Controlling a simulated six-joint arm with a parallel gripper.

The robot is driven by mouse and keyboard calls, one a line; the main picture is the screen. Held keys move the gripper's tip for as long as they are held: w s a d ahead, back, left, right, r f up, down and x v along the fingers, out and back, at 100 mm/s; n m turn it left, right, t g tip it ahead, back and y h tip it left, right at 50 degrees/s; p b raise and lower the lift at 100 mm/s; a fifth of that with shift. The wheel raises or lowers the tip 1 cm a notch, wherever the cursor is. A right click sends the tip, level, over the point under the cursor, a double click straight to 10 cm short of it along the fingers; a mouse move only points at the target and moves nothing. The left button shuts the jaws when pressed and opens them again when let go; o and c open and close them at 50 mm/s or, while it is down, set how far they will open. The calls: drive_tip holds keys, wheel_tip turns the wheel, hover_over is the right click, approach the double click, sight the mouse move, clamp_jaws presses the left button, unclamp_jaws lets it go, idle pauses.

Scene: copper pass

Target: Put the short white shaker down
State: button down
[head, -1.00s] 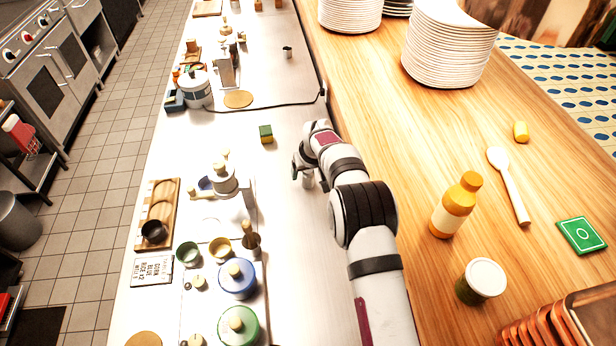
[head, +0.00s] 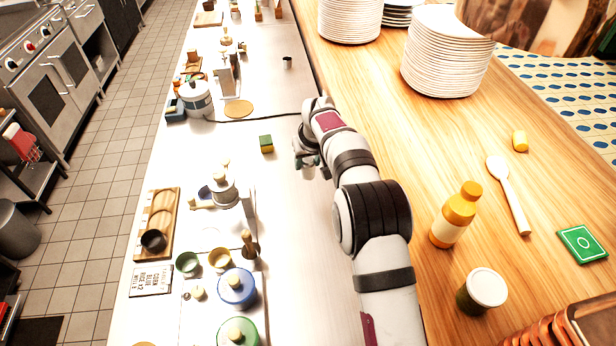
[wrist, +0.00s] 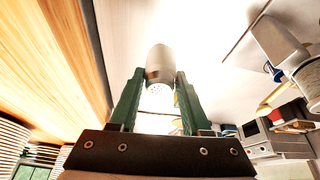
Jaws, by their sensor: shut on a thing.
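The short white shaker (wrist: 159,62) shows in the wrist view between the two green fingers of my gripper (wrist: 160,82). The fingers are shut on it, and its perforated metal end faces the wrist camera. In the head view my gripper (head: 307,156) is over the white counter near the wooden ledge, right of a small green and yellow block (head: 266,144). The shaker is mostly hidden there by my gripper. I cannot tell whether its far end touches the counter.
Pots, cups and a wooden tray (head: 150,228) stand at lower left. A white machine (head: 228,195) stands left. Stacked plates (head: 447,55), an orange bottle (head: 456,215) and a jar (head: 482,291) stand on the wooden ledge (head: 400,140).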

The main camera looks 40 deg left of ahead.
wheel_tip(320, 180, up, 2)
drive_tip(key=shift+r, duration=0.2)
drive_tip(key=shift+w+d+r, duration=0.15)
drive_tip(key=shift+d, duration=0.1)
drive_tip(key=w+d+r+m, duration=0.1)
drive_tip(key=w+d, duration=0.1)
drive_tip(key=d, duration=0.3)
drive_tip(key=w+d+r+m+h, duration=0.1)
drive_tip(key=w+d+m, duration=0.1)
drive_tip(key=d, duration=0.3)
drive_tip(key=w+d+r+m, duration=0.1)
drive_tip(key=w+d+r, duration=0.1)
drive_tip(key=d, duration=0.4)
drive_tip(key=shift+w+r+t+h, duration=0.1)
drive_tip(key=shift+w+t+h, duration=0.25)
drive_tip(key=shift+w, duration=0.2)
drive_tip(key=s+d+r+m+h, duration=0.1)
drive_tip(key=s+d+r+m, duration=0.15)
drive_tip(key=d, duration=0.95)
drive_tip(key=s+d+r+m+h, duration=0.15)
drive_tip(key=d+m, duration=0.25)
drive_tip(key=d, duration=0.7)
drive_tip(key=s+d+r+m+h, duration=0.1)
drive_tip(key=s+d+r+m, duration=0.15)
drive_tip(key=d, duration=0.95)
drive_tip(key=shift+m+t, duration=0.35)
drive_tip(key=shift+m, duration=0.15)
drive_tip(key=f, duration=1)
drive_tip(key=shift+d+f, duration=0.2)
drive_tip(key=shift+f, duration=0.15)
